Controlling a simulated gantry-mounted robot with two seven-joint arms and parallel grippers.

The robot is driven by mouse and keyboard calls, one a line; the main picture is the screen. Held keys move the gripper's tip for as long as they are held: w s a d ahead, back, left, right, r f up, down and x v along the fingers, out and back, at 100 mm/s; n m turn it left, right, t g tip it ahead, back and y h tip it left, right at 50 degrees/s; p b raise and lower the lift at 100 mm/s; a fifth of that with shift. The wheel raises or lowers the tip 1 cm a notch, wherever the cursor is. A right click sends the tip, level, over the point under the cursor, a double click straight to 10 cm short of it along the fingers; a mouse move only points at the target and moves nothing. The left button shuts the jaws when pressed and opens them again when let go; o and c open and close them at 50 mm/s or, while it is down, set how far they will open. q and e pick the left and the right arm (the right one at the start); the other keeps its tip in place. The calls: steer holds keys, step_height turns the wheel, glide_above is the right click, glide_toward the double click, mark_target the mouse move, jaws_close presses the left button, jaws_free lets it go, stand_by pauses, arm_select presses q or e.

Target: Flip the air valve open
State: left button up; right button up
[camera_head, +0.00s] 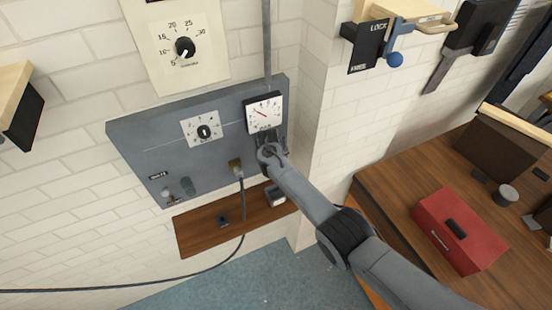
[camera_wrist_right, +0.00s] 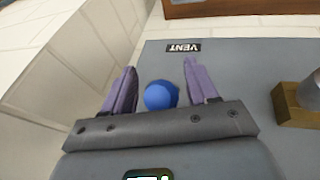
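The air valve's blue ball knob (camera_wrist_right: 160,95) shows in the right wrist view, between the two fingers of my right gripper (camera_wrist_right: 160,85). The fingers are apart, with a narrow gap on each side of the ball. A label reading VENT (camera_wrist_right: 183,47) appears upside down on the grey panel beyond. In the head view my right gripper (camera_head: 270,145) is at the panel's right end, just below a square gauge (camera_head: 264,113) with a red needle. My gripper and wrist hide the knob there. My left gripper is not in view.
The grey panel (camera_head: 135,135) also carries a dial (camera_head: 205,130), a brass-coloured fitting with a cable (camera_head: 237,168) and small switches. A wooden shelf (camera_head: 195,235) is below. A red toolbox (camera_head: 458,230) sits on the bench at right. A LOCK lever (camera_head: 395,58) is on the wall.

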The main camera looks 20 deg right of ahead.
steer(key=shift+p+v, duration=0.35)
steer(key=shift+v, duration=0.5)
steer(key=v, duration=0.9)
steer(key=shift+p, duration=0.4)
steer(key=shift+s+a, duration=0.1)
